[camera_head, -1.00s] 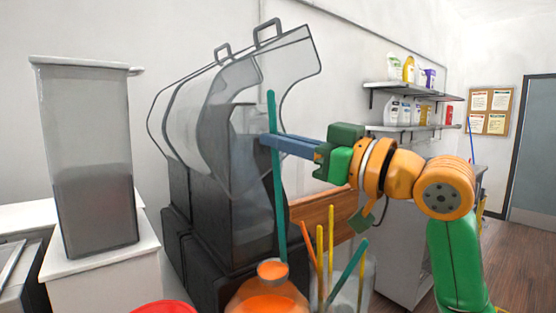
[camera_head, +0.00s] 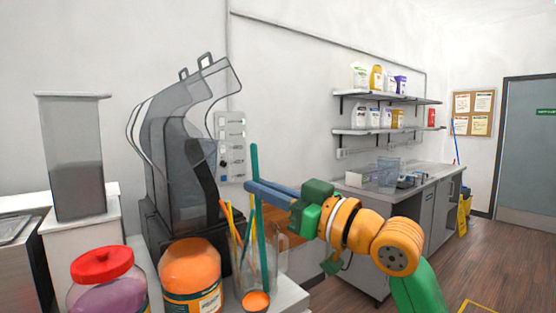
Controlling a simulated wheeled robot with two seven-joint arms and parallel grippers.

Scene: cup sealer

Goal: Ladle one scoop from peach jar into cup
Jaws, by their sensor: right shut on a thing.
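My right gripper (camera_head: 254,188) is shut on the upper part of the teal ladle handle (camera_head: 254,165). The ladle hangs nearly upright, and its bowl (camera_head: 256,301) at the bottom of the view shows orange content. The ladle bowl is outside the jar, in front of a clear holder (camera_head: 241,287). I cannot pick out the task's cup with certainty. My left gripper is not in view.
The clear holder contains several coloured handles. A red-lidded jar with purple content (camera_head: 106,285) stands left of the peach jar. A dark machine with clear covers (camera_head: 185,165) stands behind. A clear vessel (camera_head: 388,174) sits on the far counter (camera_head: 428,177).

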